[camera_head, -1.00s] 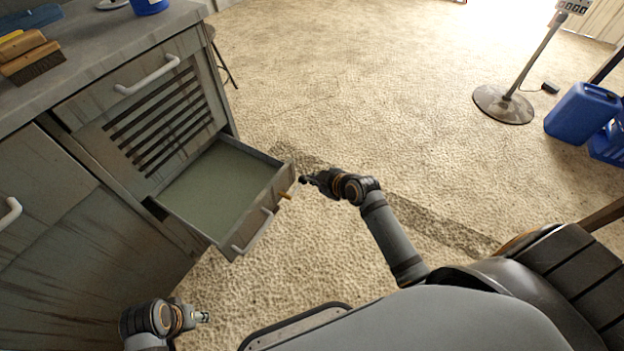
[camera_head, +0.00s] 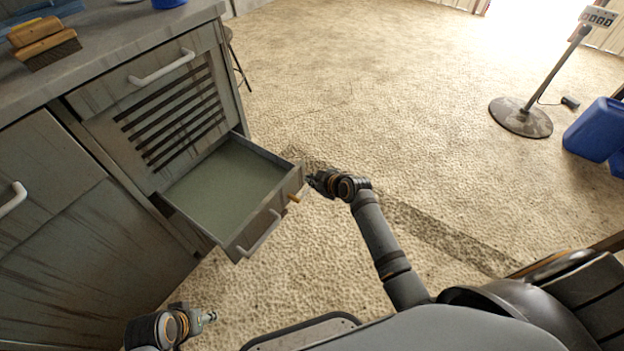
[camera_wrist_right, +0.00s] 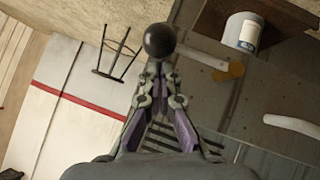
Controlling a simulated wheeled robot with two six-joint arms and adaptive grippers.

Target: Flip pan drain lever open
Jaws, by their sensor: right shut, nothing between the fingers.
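The pan (camera_head: 232,238) is pulled out of the cabinet like a shallow drawer, with a dull green inside. A small orange lever (camera_head: 293,198) sticks out of its front face, beside the pan's pale handle (camera_head: 262,235). My right gripper (camera_head: 311,181) is close to the pan's front right corner, just up and right of the lever. In the right wrist view it (camera_wrist_right: 158,70) is shut and empty. A dark ball (camera_wrist_right: 159,41) shows at its fingertips; I cannot tell what it belongs to. My left gripper (camera_head: 211,316) is low, near the cabinet, far from the lever; its jaws are too small to read.
The grey cabinet (camera_head: 90,230) with a vented panel fills the left. A brush (camera_head: 45,42) lies on its top. A stand scale (camera_head: 522,117) and a blue canister (camera_head: 597,130) are at the right. The sandy floor between is clear.

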